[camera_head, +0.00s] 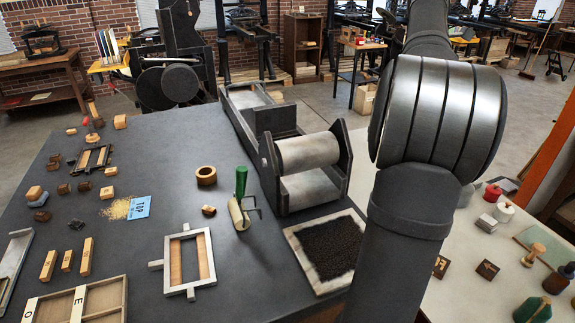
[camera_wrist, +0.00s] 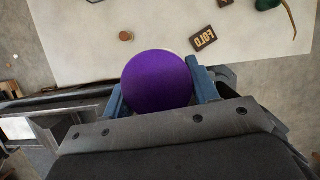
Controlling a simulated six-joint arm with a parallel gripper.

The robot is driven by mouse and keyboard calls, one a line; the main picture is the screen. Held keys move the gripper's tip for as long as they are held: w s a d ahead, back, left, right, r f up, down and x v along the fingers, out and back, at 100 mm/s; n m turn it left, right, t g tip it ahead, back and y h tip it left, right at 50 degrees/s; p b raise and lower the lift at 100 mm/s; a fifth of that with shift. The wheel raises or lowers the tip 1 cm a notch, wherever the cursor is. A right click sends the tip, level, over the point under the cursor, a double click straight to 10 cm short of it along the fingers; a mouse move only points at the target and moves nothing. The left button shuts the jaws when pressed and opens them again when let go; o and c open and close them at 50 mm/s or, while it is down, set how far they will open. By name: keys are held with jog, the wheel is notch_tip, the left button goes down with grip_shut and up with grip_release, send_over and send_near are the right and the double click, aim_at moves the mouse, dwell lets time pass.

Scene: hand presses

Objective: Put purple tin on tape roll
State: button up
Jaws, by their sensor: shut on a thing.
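The purple tin (camera_wrist: 157,82) shows in the wrist view as a round purple top. My gripper (camera_wrist: 158,90) is shut on it, with a blue finger at each side. In the wrist view the tin is in front of the edge of a pale table; its height above anything cannot be told. In the head view my arm hides the gripper and the tin. A brown ring (camera_head: 206,175), which looks like the tape roll, lies on the dark table left of the green-handled roller. Its top is bare.
A metal frame (camera_head: 187,262) and a roller press (camera_head: 305,165) are close by. The pale table (camera_wrist: 90,45) bears a FOLD sign (camera_wrist: 203,38) and a small brown cylinder (camera_wrist: 126,36).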

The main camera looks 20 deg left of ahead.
jog(key=w+a+n+t+y, duration=0.1)
jog(key=a+n, duration=0.2)
jog(key=a, duration=1.1)
jog(key=w+a+n+y, duration=0.1)
jog(key=w+a+n, duration=0.15)
jog(key=a, duration=1.25)
jog(key=s+a+f+n+y, duration=0.1)
jog(key=s+a+n, duration=0.3)
jog(key=a, duration=0.8)
jog(key=s+a+f+n+y, duration=0.15)
jog(key=s+a, duration=0.45)
jog(key=a, duration=0.6)
notch_tip(320, 180, down, 17)
jog(key=shift+n, duration=0.3)
jog(key=shift+s+a+f, duration=0.5)
jog(key=shift+a+f, duration=1.3)
jog(key=shift+f, duration=0.1)
jog(key=shift+s+a+f, duration=0.45)
jog(key=shift+a+f, duration=1.4)
jog(key=shift+f, duration=0.05)
jog(key=shift+s+a+f, duration=0.5)
jog(key=shift+a+f, duration=1.3)
jog(key=shift+f, duration=0.1)
jog(key=shift+f, duration=0.2)
jog(key=o, duration=1.1)
